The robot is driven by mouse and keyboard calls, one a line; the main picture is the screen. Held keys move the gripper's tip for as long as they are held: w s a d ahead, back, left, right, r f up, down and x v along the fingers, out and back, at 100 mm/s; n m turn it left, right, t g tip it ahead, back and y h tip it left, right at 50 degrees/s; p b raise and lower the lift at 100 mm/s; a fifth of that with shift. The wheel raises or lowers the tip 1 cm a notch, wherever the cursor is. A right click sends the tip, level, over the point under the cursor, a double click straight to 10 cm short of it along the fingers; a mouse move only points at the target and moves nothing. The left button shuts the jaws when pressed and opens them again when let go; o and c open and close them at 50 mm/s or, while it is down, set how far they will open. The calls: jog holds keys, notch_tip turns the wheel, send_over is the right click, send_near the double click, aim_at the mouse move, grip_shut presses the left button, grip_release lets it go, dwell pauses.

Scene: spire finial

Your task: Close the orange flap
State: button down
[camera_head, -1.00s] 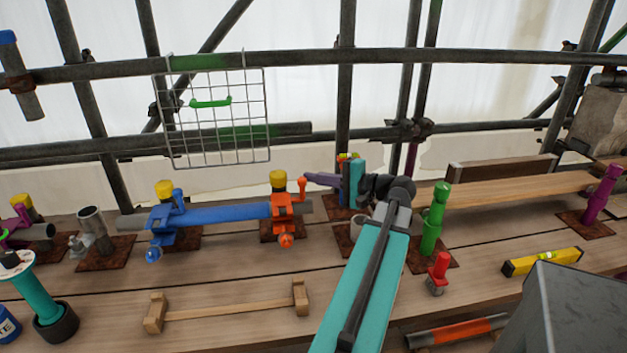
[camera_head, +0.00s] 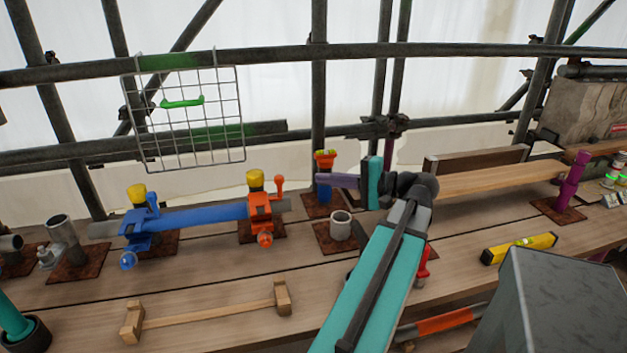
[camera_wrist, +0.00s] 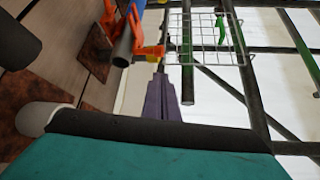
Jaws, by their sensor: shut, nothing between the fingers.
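The orange clamp (camera_head: 260,210) sits on a grey pipe at its right end. Its orange flap (camera_head: 279,185) stands upright on the clamp's right side, apart from the yellow cap. In the wrist view the orange flap (camera_wrist: 150,52) projects across the view just beyond my fingertips. My gripper (camera_head: 322,180) points left with its purple fingers shut and empty, right of the flap with a visible gap in the head view. My gripper also shows in the wrist view (camera_wrist: 161,80), fingers together.
A blue clamp (camera_head: 145,225) holds the same pipe at left.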

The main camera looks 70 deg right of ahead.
jog(key=shift+s+r, duration=0.2)
jog(key=shift+s, duration=1.3)
